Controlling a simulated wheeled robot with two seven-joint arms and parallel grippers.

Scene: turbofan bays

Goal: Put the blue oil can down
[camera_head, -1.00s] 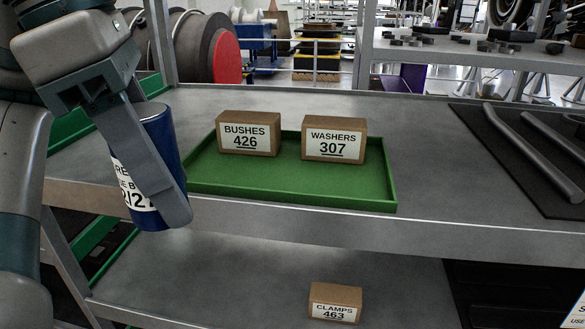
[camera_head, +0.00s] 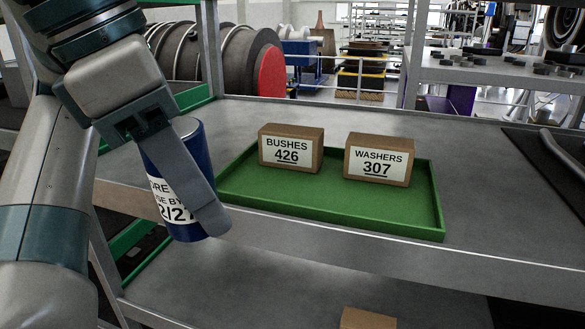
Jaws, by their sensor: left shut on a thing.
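The blue oil can (camera_head: 194,150) with a white label is at the left of the camera_head view, slightly tilted. My left gripper (camera_head: 207,205) is shut on it; one finger crosses the front of the can and hides part of the label. The can shows in front of the grey shelf's front edge, left of the green tray (camera_head: 330,215). I cannot tell whether it touches the shelf. My right gripper is not in view.
On the green tray stand a BUSHES 426 box (camera_head: 290,148) and a WASHERS 307 box (camera_head: 379,159). The tray's front part is empty. The grey shelf (camera_head: 475,185) is bare right of the tray, up to a dark mat (camera_head: 555,175). Another box (camera_head: 367,319) sits on the lower shelf.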

